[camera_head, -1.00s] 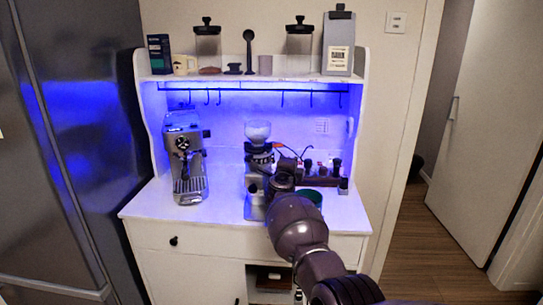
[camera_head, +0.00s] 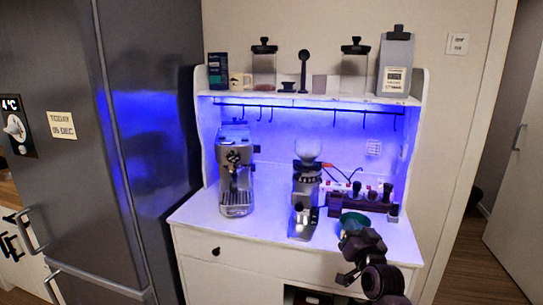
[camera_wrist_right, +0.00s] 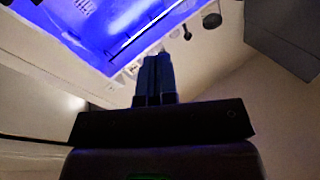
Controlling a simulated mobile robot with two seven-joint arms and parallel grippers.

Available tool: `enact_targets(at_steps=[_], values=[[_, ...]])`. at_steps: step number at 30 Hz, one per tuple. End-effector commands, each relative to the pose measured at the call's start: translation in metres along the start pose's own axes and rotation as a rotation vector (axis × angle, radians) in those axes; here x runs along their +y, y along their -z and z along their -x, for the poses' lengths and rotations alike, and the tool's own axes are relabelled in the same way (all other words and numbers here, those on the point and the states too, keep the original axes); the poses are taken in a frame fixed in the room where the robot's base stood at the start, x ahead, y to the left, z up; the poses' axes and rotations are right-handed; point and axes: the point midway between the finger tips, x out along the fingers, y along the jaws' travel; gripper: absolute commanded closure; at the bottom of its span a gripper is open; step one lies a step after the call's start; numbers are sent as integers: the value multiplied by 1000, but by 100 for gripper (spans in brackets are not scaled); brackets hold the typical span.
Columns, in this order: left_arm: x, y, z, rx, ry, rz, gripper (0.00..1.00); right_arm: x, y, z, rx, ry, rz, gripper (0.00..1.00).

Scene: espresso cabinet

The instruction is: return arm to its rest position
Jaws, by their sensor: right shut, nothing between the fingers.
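My right arm (camera_head: 378,272) comes in at the lower right of the head view, in front of the cabinet's right front edge. My right gripper (camera_wrist_right: 155,78) shows in the wrist view with its two dark fingers together and nothing between them. Its fingertips are hard to make out in the head view. My left gripper is not in view.
The white cabinet counter (camera_head: 268,228) holds an espresso machine (camera_head: 236,175), a grinder (camera_head: 305,195) and a dark wooden tool stand (camera_head: 362,203). The shelf above carries jars. A steel fridge (camera_head: 150,130) stands at left. A door (camera_head: 515,200) is at far right.

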Motion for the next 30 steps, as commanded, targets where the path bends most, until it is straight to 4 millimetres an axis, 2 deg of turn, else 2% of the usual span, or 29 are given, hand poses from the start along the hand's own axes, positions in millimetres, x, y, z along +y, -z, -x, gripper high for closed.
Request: enact_targets(at_steps=[1, 3, 8, 12, 18, 24, 27, 30], values=[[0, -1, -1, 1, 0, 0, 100, 8, -17, 22, -37, -16, 46, 100], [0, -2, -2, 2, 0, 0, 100, 17, -36, 48, -84, -35, 104, 100], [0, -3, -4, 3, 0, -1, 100, 34, -76, 112, -192, -77, 219, 100], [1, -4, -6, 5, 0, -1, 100, 47, -107, 170, -283, -108, 296, 100], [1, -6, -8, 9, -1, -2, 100, 58, -148, 256, -405, -139, 355, 100], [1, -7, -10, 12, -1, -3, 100, 70, -193, 344, -556, -172, 343, 100], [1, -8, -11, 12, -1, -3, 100, 76, -208, 378, -615, -192, 336, 100], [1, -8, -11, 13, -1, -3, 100, 80, -216, 399, -652, -206, 331, 100]])
